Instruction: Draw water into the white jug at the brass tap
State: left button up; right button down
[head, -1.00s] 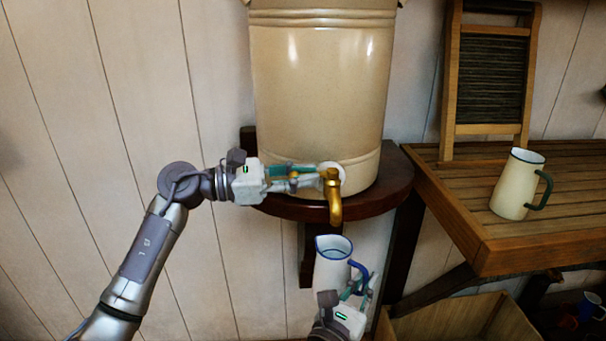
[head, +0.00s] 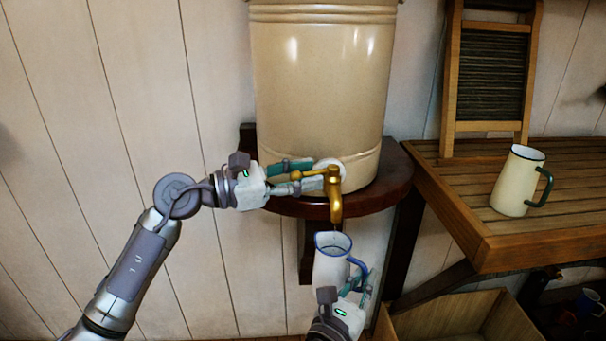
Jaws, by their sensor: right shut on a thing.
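The brass tap (head: 335,198) sticks out from the base of a large cream water container (head: 320,90). Its brass lever (head: 308,173) points left. My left gripper (head: 308,178) is open, its fingers apart above and below the lever. The white jug (head: 329,266), with blue rim and blue handle, is upright with its mouth just below the spout. My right gripper (head: 357,281) is shut on the jug's handle, which its fingers partly hide. I cannot clearly tell whether water is running or how much is in the jug.
The container stands on a dark rounded wall shelf (head: 385,190). At right, a slatted wooden table (head: 450,200) holds a cream jug (head: 518,182) with a green handle and a washboard (head: 490,80). A wooden crate (head: 460,318) lies below. The wall at left is bare.

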pick_arm(q)
jog(key=v, duration=1.2)
dwell(0.6)
jog(key=x, duration=1.3)
jog(key=shift+f, duration=0.1)
grip_shut()
